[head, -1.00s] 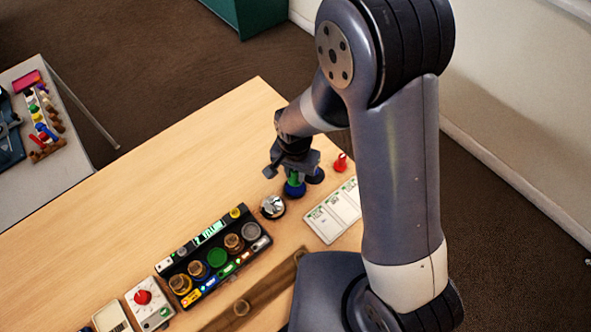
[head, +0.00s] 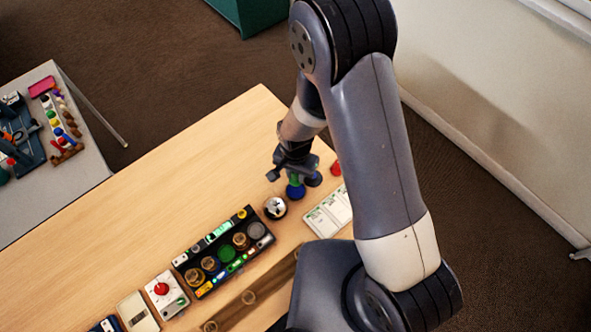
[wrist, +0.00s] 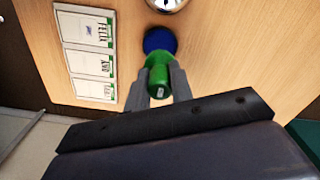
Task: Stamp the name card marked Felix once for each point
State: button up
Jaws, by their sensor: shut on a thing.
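My gripper (head: 292,177) is shut on a green stamp (head: 295,181), which stands out beside the silver bell. In the wrist view the gripper (wrist: 160,82) has a finger on each side of the green stamp handle (wrist: 158,78), which carries a small white label. A blue round part (wrist: 160,41) shows at the handle's far end; I cannot tell whether it touches the table. The white name cards lie apart to the left in the wrist view: the Felix card (wrist: 75,28) is uppermost, with a small faint mark. In the head view the cards (head: 328,212) are right of the stamp.
The silver bell (head: 275,207) is close to the stamp's left. A black tray (head: 190,258) with several round pieces and a lit sign lies nearer. A red piece (head: 335,169) stands behind the cards. The wooden table (head: 130,210) is clear at far left.

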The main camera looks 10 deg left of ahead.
aim_at(295, 182)
jog(key=shift+f+b, duration=1.3)
jog(key=shift+f, duration=1.55)
jog(key=shift+s+f+b, duration=0.1)
jog(key=shift+f+b, duration=0.45)
jog(key=shift+b, duration=0.3)
dwell(0.4)
jog(key=shift+r+p, duration=1.95)
jog(key=shift+r, duration=1.6)
